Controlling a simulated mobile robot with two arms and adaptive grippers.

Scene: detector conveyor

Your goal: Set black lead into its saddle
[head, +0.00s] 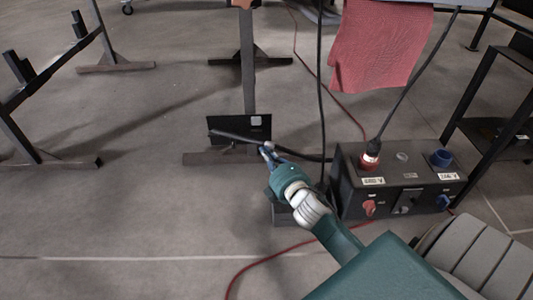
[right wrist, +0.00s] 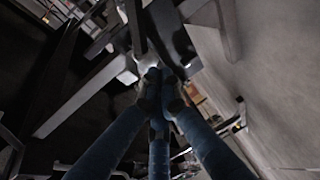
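The black lead (head: 303,156) runs from the box side on the right to the fingertips of my right gripper (head: 268,152). A straight dark length (head: 232,136) continues past the fingertips to the left, in front of a black panel. In the right wrist view the blue-grey fingers of my right gripper (right wrist: 158,78) come together at the tips, and a dark strip (right wrist: 136,28) meets them there. The gripper looks shut on the lead, though the contact is small and dark. I cannot single out the saddle. My left gripper is out of view.
A black power box (head: 400,190) with red and blue sockets stands right of my gripper. The black panel (head: 225,122) with a pale patch stands by a post's foot. A red cloth (head: 380,45) hangs above. A red cable (head: 268,262) crosses the floor.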

